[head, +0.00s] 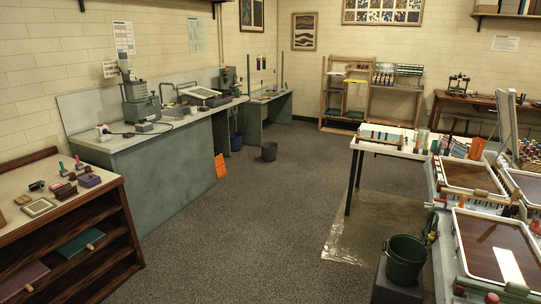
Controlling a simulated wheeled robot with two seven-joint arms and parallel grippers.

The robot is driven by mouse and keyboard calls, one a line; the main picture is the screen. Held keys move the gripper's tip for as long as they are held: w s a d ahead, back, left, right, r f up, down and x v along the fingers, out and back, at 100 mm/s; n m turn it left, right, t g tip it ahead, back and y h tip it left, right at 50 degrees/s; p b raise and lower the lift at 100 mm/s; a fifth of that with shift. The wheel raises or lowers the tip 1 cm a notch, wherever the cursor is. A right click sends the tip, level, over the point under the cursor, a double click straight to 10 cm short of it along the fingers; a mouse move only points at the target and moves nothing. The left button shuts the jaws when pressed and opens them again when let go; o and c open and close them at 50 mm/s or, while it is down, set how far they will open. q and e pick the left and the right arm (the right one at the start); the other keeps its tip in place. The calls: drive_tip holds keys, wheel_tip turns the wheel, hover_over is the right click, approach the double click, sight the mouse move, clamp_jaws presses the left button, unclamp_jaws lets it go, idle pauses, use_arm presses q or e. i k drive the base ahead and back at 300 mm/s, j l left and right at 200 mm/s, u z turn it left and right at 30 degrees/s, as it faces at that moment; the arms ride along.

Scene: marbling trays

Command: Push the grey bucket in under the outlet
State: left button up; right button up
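A small dark grey bucket (269,151) stands upright on the carpet in the middle distance, just right of the long grey-green counter (170,165). It stands apart from the counter. I cannot make out for certain which part is the outlet. A blue bucket (236,141) stands in the gap under the counter, left of the grey bucket. Neither of my grippers shows in the head view.
An orange board (220,166) leans against the counter. A dark green bucket (405,260) stands on a grey block at the right, beside the tray bench (447,270). A clear plastic sheet (350,240) lies by the white table (375,150). The central carpet is open.

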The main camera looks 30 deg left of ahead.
sight(269, 149)
drive_tip(key=i+j+u, duration=0.35)
drive_tip(key=i+j, duration=0.15)
drive_tip(key=i, duration=0.55)
drive_tip(key=i+j+u, duration=0.2)
drive_tip(key=i+u, duration=0.2)
drive_tip(key=i, duration=0.65)
drive_tip(key=i+l+u, duration=0.15)
drive_tip(key=i+u, duration=0.2)
drive_tip(key=i, duration=0.7)
drive_tip(key=i+z, duration=0.15)
drive_tip(key=i, duration=0.75)
drive_tip(key=i+j+z, duration=0.15)
drive_tip(key=i, duration=0.75)
drive_tip(key=i+u, duration=0.3)
drive_tip(key=i, duration=1.55)
drive_tip(key=i+l, duration=0.2)
drive_tip(key=i, duration=0.35)
drive_tip(key=i+l+z, duration=0.1)
drive_tip(key=i, duration=0.45)
drive_tip(key=i+l, duration=0.3)
drive_tip(key=i, duration=0.25)
